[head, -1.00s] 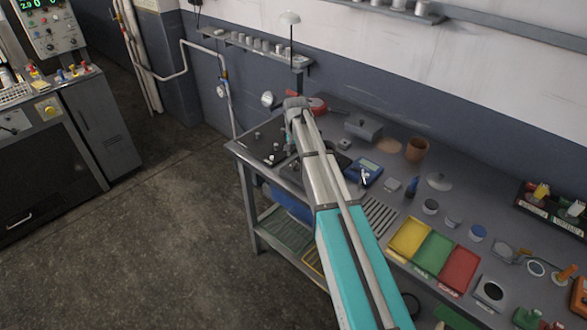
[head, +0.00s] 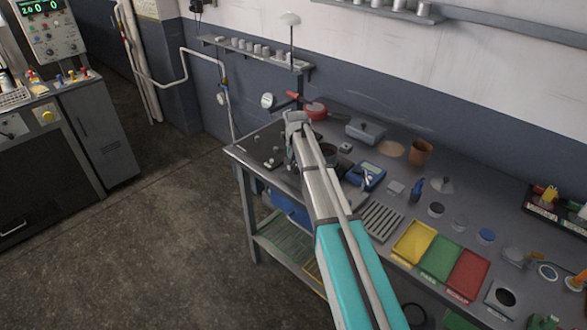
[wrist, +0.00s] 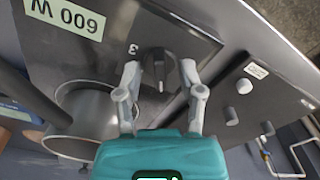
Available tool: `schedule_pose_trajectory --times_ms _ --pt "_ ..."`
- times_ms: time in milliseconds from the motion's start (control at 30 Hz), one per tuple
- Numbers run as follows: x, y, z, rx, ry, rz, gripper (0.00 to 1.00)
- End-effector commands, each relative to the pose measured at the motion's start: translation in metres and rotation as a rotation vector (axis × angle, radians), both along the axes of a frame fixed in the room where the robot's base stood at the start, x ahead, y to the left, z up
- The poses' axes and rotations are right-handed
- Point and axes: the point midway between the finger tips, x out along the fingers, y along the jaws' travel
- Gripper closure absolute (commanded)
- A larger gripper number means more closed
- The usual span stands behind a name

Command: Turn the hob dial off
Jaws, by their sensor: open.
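The hob dial (wrist: 159,70) is a dark knob on a dark plate, with the mark "3" beside it. My gripper (wrist: 159,74) is open in the wrist view, one finger on each side of the dial. I cannot tell whether either finger touches it. The hob (wrist: 65,62) carries a "600 W" label, partly cut off by the frame edge. In the head view my gripper (head: 296,124) is over the far left part of the bench, and the dial is hidden there.
A metal pan or pot (wrist: 93,112) with a dark handle is close to my left finger. On the bench are a red pan (head: 316,110), a blue device (head: 371,173) and coloured trays (head: 441,257).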

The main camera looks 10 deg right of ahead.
Motion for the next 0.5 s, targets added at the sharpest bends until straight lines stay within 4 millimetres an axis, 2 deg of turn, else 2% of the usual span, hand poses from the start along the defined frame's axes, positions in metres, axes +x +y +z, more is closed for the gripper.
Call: schedule_pose_trajectory --times_ms 167,267,433,500 --pt "0.0000 -0.0002 0.0002 0.000 0.000 0.000 0.50" --pt "0.0000 -0.0002 0.0002 0.000 0.000 0.000 0.65" --pt "0.0000 -0.0002 0.0002 0.000 0.000 0.000 0.96" --pt "0.0000 -0.0003 0.0002 0.000 0.000 0.000 1.00"
